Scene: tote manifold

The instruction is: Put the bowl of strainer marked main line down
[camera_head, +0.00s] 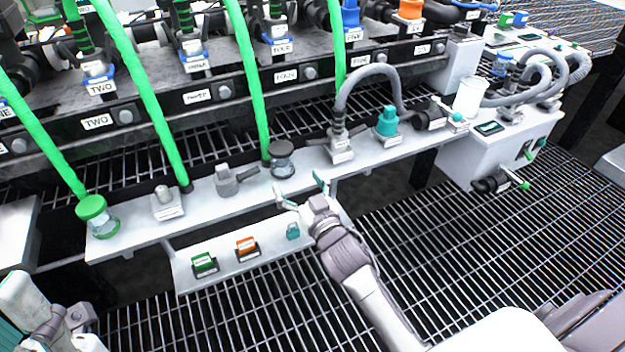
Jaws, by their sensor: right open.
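My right gripper (302,190) is open, with its fingers apart at the front edge of the white shelf (230,200). I see nothing between the fingers. A clear bowl with a dark cap (282,160) stands on the shelf just behind and left of it, apart from the fingers. A clear bowl with a green cap (97,215) stands at the shelf's left end. A white cup-like bowl (468,97) stands at the right, by the grey hoses. I cannot read which is marked main line. My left gripper (48,318) is at the bottom left corner; its fingers are unclear.
Green hoses (145,95) run down to the shelf. A grey hose (375,72) arches beside a teal-capped fitting (387,122). A lower panel (220,272) carries green and orange switches. A white cabinet (510,140) stands right. Open grating (480,270) covers the floor.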

